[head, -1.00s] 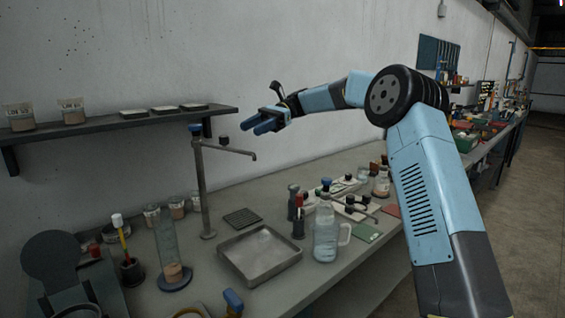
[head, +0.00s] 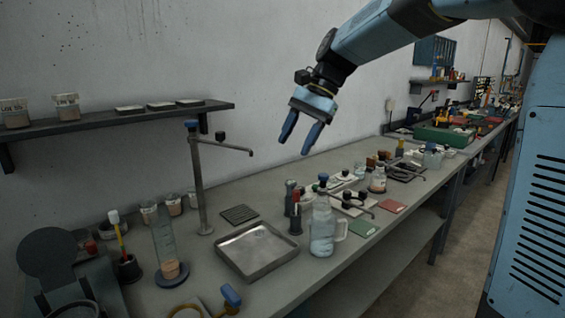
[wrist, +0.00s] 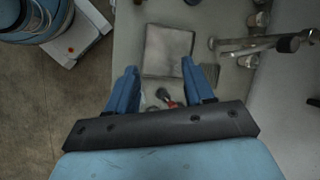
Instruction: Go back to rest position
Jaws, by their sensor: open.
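My gripper (head: 302,132) hangs in the air above the bench, its two blue fingers apart and pointing down, with nothing between them. In the wrist view my gripper (wrist: 160,88) is also open and empty, with the bench far below. My arm reaches in from the upper right of the head view. The bench (head: 300,285) runs along the wall under the gripper.
A wall shelf (head: 120,122) holds jars. The air around the gripper is clear.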

